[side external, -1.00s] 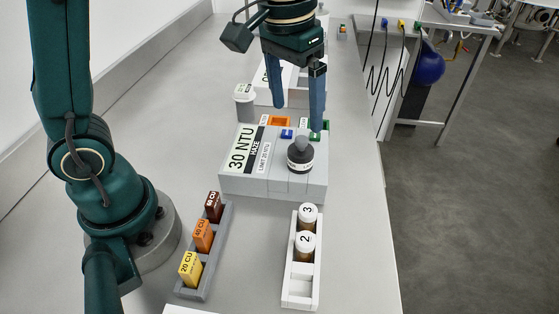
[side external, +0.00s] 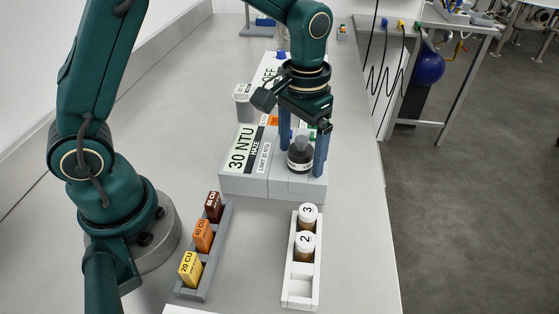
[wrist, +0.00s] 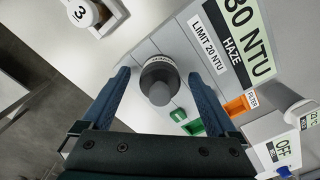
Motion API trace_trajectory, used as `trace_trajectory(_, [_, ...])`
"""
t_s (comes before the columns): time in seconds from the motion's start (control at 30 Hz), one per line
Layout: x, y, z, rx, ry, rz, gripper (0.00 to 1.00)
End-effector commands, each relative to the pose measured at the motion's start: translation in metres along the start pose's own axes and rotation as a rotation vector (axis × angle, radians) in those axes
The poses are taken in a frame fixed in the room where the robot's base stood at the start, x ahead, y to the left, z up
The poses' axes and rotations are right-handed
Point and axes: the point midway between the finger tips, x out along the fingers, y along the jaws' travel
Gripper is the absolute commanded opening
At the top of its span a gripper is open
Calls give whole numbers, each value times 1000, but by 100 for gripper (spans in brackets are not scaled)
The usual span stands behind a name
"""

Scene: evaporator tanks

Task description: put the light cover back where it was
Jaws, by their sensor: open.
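The light cover appears to be the dark round cap with a grey knob (side external: 300,154) on top of the grey haze meter (side external: 230,183), whose display reads 30 NTU. It also shows in the wrist view (wrist: 158,82). My gripper (side external: 304,160) points down over the meter, with one blue finger on each side of the cover. In the wrist view the fingers (wrist: 160,80) are apart, with gaps between them and the cover. What lies under the cover is hidden.
A white rack (side external: 301,284) holds vials marked 2 and 3. A grey rack (side external: 209,270) holds yellow, orange and dark red blocks. Bare bench lies between the racks.

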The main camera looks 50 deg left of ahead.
Motion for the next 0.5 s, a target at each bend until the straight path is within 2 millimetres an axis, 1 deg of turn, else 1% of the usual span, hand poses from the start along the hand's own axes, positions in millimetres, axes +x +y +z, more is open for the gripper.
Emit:
trace_trajectory(0.07, [0,0,0,0,0,0,94])
trace_trajectory(0.1, [0,0,0,0,0,0,78])
trace_trajectory(0.17, [0,0,0,0,0,0,55])
trace_trajectory(0.2, [0,0,0,0,0,0,40])
trace_trajectory(0.27, [0,0,0,0,0,0,17])
trace_trajectory(0.3, [0,0,0,0,0,0,4])
trace_trajectory(0.33, [0,0,0,0,0,0,4])
trace_trajectory(0.37, [0,0,0,0,0,0,0])
trace_trajectory(0.5, [-1,0,0,0,1,0,0])
